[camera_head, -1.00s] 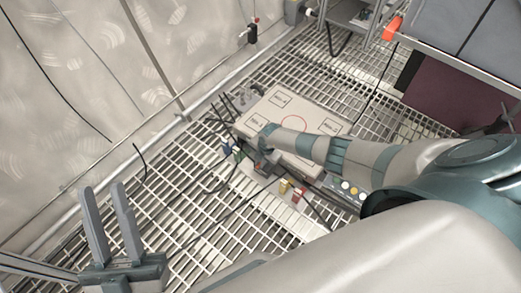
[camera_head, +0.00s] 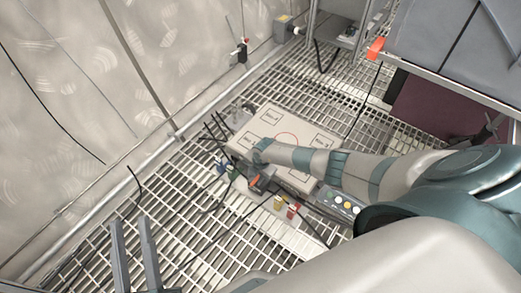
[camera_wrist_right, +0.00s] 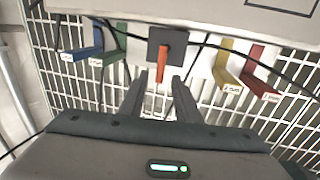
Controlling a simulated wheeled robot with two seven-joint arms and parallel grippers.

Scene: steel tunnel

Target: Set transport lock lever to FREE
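An orange lever (camera_wrist_right: 162,62) on a dark square plate (camera_wrist_right: 153,47) is on the front side of a pale box in the right wrist view; I take it for the transport lock lever. It hangs down, slightly tilted. A small orange patch (camera_head: 258,183) shows in the head view. My right gripper (camera_wrist_right: 159,84) is open, its two fingers pointing at the lever, with the lever's lower end near the gap between the tips. Contact cannot be told. My left gripper (camera_head: 131,222) is open and empty at the lower left of the head view, away from the box.
The pale box (camera_head: 287,134) with labelled outlines lies on the grating floor. Beside the lever are blue (camera_wrist_right: 88,42), green (camera_wrist_right: 113,45), yellow (camera_wrist_right: 227,70) and red (camera_wrist_right: 257,75) tabs. Dark cables cross the grating. A button panel (camera_head: 338,201) stands right of the tabs.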

